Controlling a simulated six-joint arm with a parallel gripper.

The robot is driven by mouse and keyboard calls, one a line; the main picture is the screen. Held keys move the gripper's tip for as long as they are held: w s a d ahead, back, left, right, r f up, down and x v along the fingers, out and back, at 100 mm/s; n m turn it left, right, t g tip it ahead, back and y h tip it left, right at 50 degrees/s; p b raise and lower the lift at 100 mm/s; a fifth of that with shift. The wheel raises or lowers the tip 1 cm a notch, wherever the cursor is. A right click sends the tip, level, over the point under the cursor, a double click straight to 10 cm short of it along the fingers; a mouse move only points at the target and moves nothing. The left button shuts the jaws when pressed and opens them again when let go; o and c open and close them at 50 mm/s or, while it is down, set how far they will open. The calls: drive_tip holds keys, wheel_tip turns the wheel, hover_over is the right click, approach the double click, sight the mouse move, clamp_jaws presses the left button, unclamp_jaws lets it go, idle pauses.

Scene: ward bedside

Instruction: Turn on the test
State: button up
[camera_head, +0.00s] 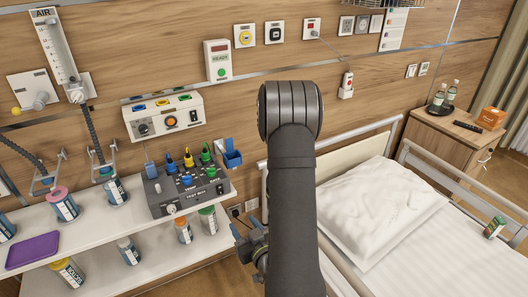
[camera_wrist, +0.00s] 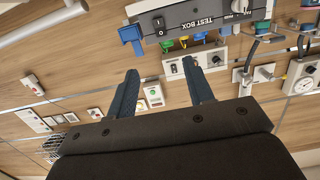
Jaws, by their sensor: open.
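The grey test box (camera_head: 165,196) stands on the upper white shelf left of my arm, with several coloured plugs and knobs on it. It appears upside down at the top of the wrist view (camera_wrist: 205,20), lettered TEST BOX. A black rocker switch (camera_wrist: 159,26) marked I and O sits at one end of its front. Which side of the rocker is pressed is too small to tell. My gripper (camera_wrist: 160,82) is open and empty, its two blue-grey fingers apart and clear of the box. In the head view my gripper (camera_head: 243,238) is partly hidden behind my arm, right of the shelf.
A blue holder (camera_head: 232,158) is beside the box's right end. A wall unit (camera_head: 218,62) reads READY. Bottles and a purple tray (camera_head: 33,250) occupy the shelves. A bed with a pillow (camera_head: 380,205) and side rails is at right.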

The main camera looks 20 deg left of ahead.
drive_tip(key=shift+w+a+n, duration=0.15)
drive_tip(key=shift+w+n, duration=0.15)
drive_tip(key=c, duration=0.3)
drive_tip(key=w+n+y, duration=0.1)
drive_tip(key=w+a+n+g+y, duration=0.1)
drive_tip(key=n, duration=0.1)
drive_tip(key=shift+a+r, duration=0.1)
drive_tip(key=shift+a, duration=0.05)
clamp_jaws()
drive_tip(key=w+d+f+n+g+y, duration=0.1)
drive_tip(key=w+n+g, duration=0.3)
drive_tip(key=n, duration=0.7)
drive_tip(key=w+d+f+n+g+y, duration=0.1)
drive_tip(key=w+d+n+g+y, duration=0.1)
drive_tip(key=n+g, duration=0.4)
drive_tip(key=shift+w+d+f+n+g, duration=0.35)
drive_tip(key=shift+w+n, duration=0.5)
drive_tip(key=shift+n, duration=1.85)
drive_tip(key=shift+r, duration=0.1)
